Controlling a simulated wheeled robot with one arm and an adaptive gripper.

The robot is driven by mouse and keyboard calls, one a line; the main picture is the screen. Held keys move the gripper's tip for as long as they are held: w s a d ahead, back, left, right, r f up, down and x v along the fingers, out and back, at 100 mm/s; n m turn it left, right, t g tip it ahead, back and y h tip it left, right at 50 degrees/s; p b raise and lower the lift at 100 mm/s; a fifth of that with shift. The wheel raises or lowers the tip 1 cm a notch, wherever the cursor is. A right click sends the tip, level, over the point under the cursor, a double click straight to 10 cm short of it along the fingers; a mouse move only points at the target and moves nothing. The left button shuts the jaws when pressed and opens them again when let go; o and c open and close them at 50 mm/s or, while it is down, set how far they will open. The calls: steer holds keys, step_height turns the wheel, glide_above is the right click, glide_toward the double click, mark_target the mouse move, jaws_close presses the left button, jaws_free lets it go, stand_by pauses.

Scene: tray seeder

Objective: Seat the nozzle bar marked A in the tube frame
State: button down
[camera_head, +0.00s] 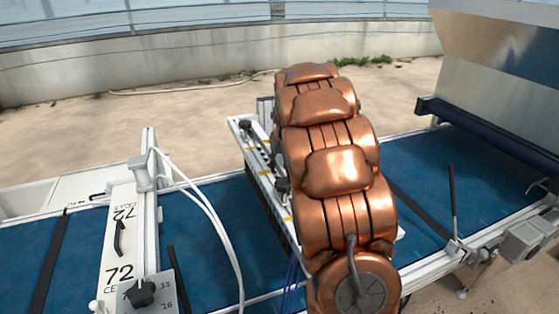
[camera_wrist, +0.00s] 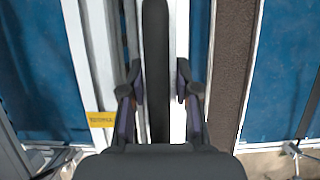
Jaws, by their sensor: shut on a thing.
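In the wrist view my gripper (camera_wrist: 160,88) has its two fingers on either side of a long dark bar (camera_wrist: 156,50), which I take for the nozzle bar. The bar runs from the top edge down to my palm. No letter A is readable on it. A pale frame (camera_wrist: 92,50) with a yellow label (camera_wrist: 101,119) lies to the left of the fingers. In the head view a white frame (camera_head: 262,178) with yellow marks and dark fittings crosses the blue belt, probably the tube frame. My copper arm hides my gripper and much of the frame there.
A blue belt (camera_head: 205,230) runs beneath. A white panel marked 72 (camera_head: 119,235) with a black knob (camera_head: 140,292) and white hoses (camera_head: 215,222) stands at left. A metal hopper (camera_head: 510,60) and an upright lever (camera_head: 453,205) stand at right.

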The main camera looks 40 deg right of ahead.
steer(key=shift+f, duration=0.25)
steer(key=c, duration=0.8)
jaws_free()
steer(key=shift+o, duration=0.2)
